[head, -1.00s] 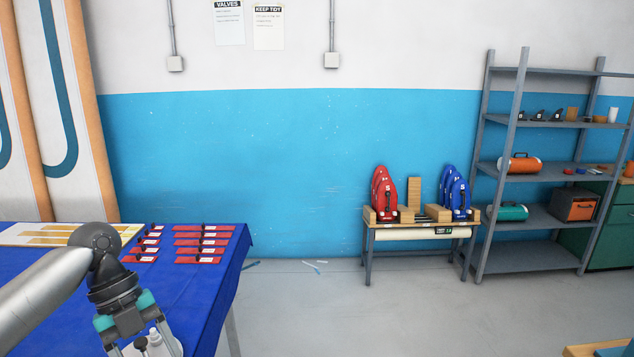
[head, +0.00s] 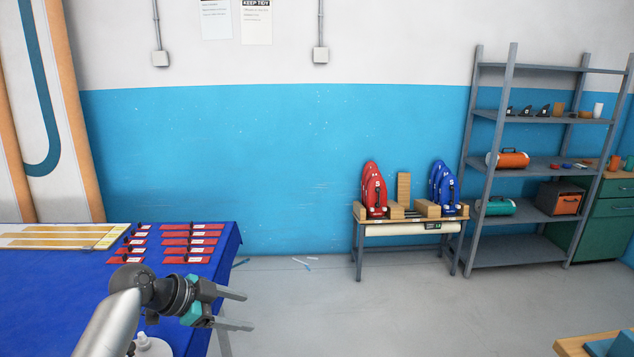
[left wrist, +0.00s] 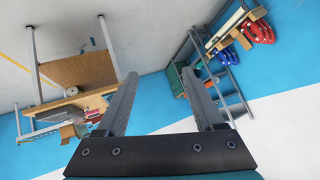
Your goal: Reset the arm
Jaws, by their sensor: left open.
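My left gripper (head: 236,310) is open and empty in the head view. It points to the right, above the front right edge of the blue-covered table (head: 60,285). In the left wrist view its two fingers (left wrist: 165,105) stand wide apart with nothing between them. A white object (head: 152,346) on the table is partly hidden behind my left arm. My right gripper is in neither view.
Several red packets (head: 190,241) and a board with tan strips (head: 60,236) lie on the table. A small bench (head: 410,227) holds red boards (head: 374,188) and blue boards (head: 441,185). A grey shelf rack (head: 515,170) stands right.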

